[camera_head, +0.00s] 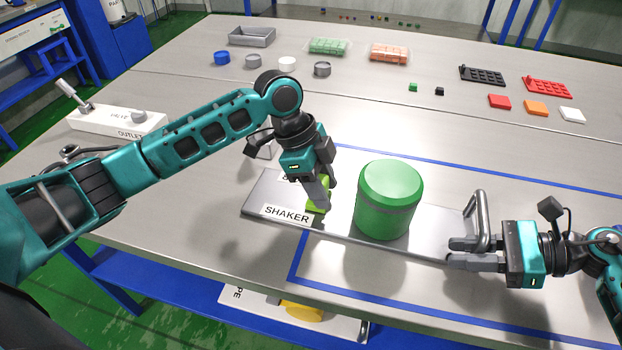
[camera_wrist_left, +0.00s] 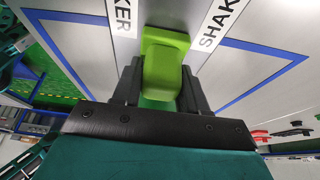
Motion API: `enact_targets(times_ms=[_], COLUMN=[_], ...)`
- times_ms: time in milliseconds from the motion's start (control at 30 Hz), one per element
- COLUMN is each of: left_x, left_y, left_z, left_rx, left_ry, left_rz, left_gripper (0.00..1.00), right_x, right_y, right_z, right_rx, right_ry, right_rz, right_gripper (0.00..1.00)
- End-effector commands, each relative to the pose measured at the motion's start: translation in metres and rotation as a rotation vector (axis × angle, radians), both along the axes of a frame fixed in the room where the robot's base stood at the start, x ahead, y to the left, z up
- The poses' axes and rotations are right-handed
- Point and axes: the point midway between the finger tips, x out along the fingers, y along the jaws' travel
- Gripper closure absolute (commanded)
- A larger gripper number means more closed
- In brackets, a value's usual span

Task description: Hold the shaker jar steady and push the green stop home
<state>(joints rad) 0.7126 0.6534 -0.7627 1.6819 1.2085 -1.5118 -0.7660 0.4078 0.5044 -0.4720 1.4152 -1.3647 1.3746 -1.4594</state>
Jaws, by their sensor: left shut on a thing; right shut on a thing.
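The shaker jar (camera_head: 388,205) is a green cylinder with a lid, standing upright on the grey shaker plate (camera_head: 345,228). The lime-green stop (camera_head: 316,208) sits on the plate left of the jar, with a gap between them. My left gripper (camera_head: 320,196) points down and is shut on the stop, partly covering it. In the left wrist view the stop (camera_wrist_left: 164,62) lies between both fingers (camera_wrist_left: 160,88). My right gripper (camera_head: 474,252) is shut on the lower part of the metal handle (camera_head: 481,215) at the plate's right end, apart from the jar.
Blue tape lines (camera_head: 480,172) mark the steel table around the plate. A white valve block (camera_head: 115,121) stands at left. Cups, a grey tray (camera_head: 252,37) and crates of cubes stand at the back. Coloured tiles (camera_head: 536,108) lie at back right. The table behind the jar is clear.

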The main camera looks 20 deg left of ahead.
Motion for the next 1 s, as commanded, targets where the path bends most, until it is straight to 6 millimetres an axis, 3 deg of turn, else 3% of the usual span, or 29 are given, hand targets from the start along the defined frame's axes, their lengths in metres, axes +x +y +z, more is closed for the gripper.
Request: enact_targets(times_ms=[33,133,467,500,700,1000], left_x=[0.000,0.002,0.002,0.001,0.002,0.002], left_y=[-0.013,-0.025,-0.031,-0.032,-0.031,-0.028], left_z=[-0.001,-0.001,-0.001,-0.001,-0.001,0.002], left_rx=[-0.003,-0.002,-0.003,-0.003,-0.002,-0.002], left_ry=[0.002,0.002,0.002,0.003,0.002,0.000], left_rz=[-0.005,-0.003,-0.002,-0.003,-0.002,-0.001], left_gripper=[1.00,1.00,1.00,0.57,0.38,0.36], right_x=[0.000,0.000,-0.001,-0.001,-0.001,-0.001], right_y=[0.001,0.001,0.002,0.002,0.002,0.002], right_z=[0.001,0.001,0.001,0.001,0.001,0.001], right_rx=[0.001,0.002,0.003,0.004,0.005,0.006], right_ry=[-0.003,-0.003,-0.003,-0.003,-0.003,-0.002], right_rz=[0.002,0.003,0.005,0.006,0.006,0.004], right_gripper=[1.00,1.00,1.00,1.00,1.00,1.00])
